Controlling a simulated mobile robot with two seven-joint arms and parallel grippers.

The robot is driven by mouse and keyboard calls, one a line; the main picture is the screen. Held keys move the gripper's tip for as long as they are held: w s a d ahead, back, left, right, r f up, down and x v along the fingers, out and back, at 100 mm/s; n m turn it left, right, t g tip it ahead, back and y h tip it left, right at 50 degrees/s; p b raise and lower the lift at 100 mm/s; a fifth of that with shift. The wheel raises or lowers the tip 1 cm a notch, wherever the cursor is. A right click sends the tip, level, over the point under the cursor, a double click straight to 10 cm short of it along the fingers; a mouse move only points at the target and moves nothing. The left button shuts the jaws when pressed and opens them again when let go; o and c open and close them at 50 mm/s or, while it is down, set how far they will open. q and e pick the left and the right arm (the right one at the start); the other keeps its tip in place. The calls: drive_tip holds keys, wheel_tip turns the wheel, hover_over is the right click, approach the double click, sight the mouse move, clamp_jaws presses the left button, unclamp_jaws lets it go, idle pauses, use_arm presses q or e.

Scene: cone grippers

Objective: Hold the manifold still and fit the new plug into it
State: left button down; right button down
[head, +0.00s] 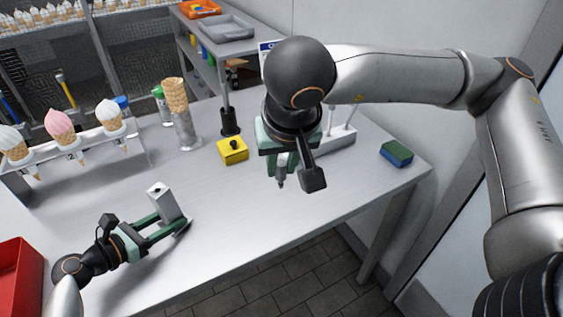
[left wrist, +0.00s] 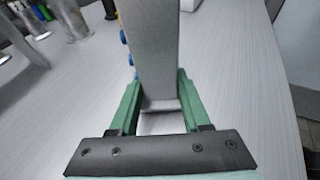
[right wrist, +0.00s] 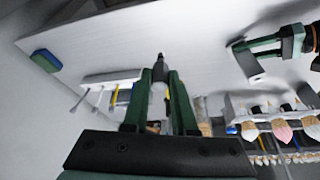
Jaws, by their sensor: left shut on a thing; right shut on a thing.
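The manifold is a tall grey block (head: 163,203) with a dark hole in its top, at the left front of the table. My left gripper (head: 167,224) is shut around it, with a green finger on either side; the block also fills the middle of the left wrist view (left wrist: 155,55). My right gripper (head: 280,162) points down over the table, right of the manifold and apart from it. It is shut on the plug, a small grey piece with a dark tip (head: 281,178), also visible between the fingers in the right wrist view (right wrist: 159,72).
A yellow block with a black knob (head: 233,151) stands behind the grippers. A blue and green sponge (head: 396,154) lies at the right edge. A cone stand (head: 85,150) and cone stack (head: 175,95) are at the back left, a red bin (head: 20,280) front left. Table between the grippers is clear.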

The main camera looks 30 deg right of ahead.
idle(0.4)
use_arm(q)
drive_tip(key=shift+s+n+t, duration=0.1)
drive_tip(key=shift+n+t, duration=0.2)
drive_tip(key=shift+r+n+t+y, duration=0.1)
drive_tip(key=shift+n+t+y, duration=0.5)
drive_tip(key=shift+t, duration=0.1)
idle(0.4)
drive_tip(key=shift+c, duration=1.8)
unclamp_jaws()
drive_tip(key=shift+a, duration=0.1)
drive_tip(key=shift+v, duration=0.8)
drive_tip(key=shift+d, duration=0.25)
